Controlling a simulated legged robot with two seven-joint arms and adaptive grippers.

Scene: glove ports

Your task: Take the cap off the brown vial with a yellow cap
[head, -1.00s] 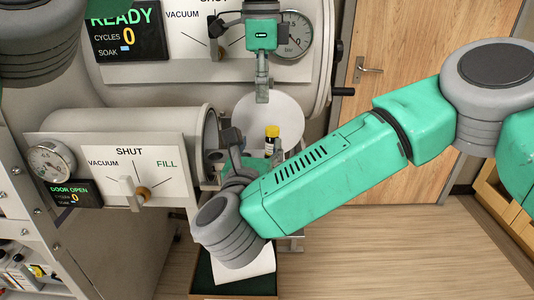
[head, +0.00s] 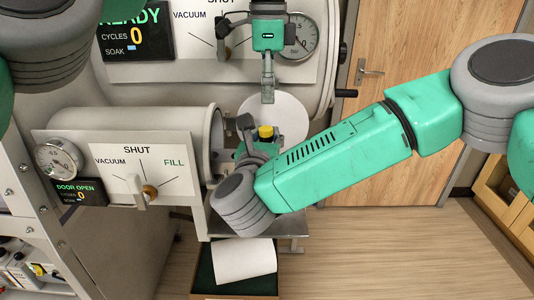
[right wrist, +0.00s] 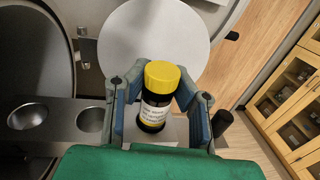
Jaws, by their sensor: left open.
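The brown vial (right wrist: 154,112) has a yellow cap (right wrist: 162,74) and a white label, and stands nearly upright in the right wrist view. My right gripper (right wrist: 160,110) has its fingers on both sides of the vial's body, below the cap, and appears shut on it. In the head view the yellow cap (head: 266,131) shows above my right gripper (head: 255,148); my right arm hides most of the vial. My left gripper (head: 268,92) points down above the cap, open and apart from it. The cap is on the vial.
A pale round door (head: 290,118) stands behind the vial. A cylindrical port (head: 140,130) with a control panel (head: 150,170) is to the left. A metal shelf (head: 285,224) and a box with white paper (head: 240,262) lie below. A holder with round holes (right wrist: 60,117) is left.

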